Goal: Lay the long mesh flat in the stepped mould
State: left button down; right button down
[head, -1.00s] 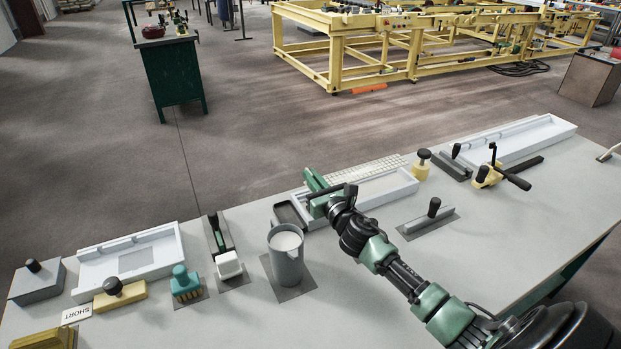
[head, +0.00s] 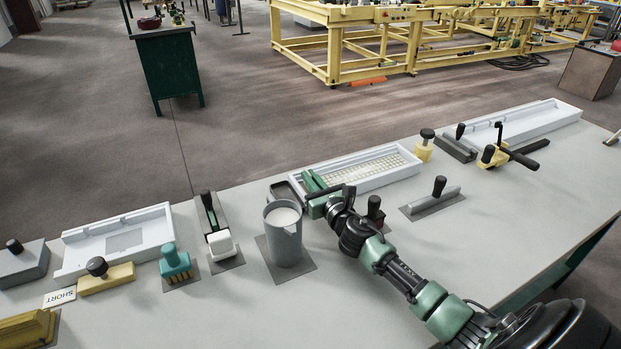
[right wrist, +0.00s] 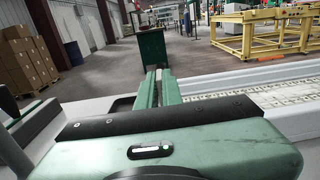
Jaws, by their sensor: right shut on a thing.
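The long mesh (head: 378,168) is a pale grid strip lying lengthwise within the walls of the white middle mould (head: 398,181). It looks about level; whether it touches the floor all along I cannot tell. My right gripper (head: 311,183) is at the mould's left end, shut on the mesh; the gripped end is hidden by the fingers. In the right wrist view the green fingers (right wrist: 156,88) are close together, and the mesh (right wrist: 285,88) runs off to the right inside the mould (right wrist: 225,83). My left gripper is not in view.
A grey jug (head: 284,238) of white liquid stands close to the left of my right arm. A small dark tray (head: 281,192) touches or nearly touches the mould's left end. A grey float (head: 435,198) lies in front, a yellow block (head: 424,150) at the right end.

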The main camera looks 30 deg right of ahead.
jog(key=shift+f+b, duration=0.35)
jog(key=shift+f, duration=0.1)
dwell(0.4)
jog(key=c, duration=1.5)
grip_release()
jog(key=o, duration=0.3)
jog(key=shift+r, duration=0.15)
jog(key=shift+r+p, duration=0.3)
jog(key=shift+r, duration=0.1)
notch_tip(320, 180, up, 19)
jog(key=p, duration=0.4)
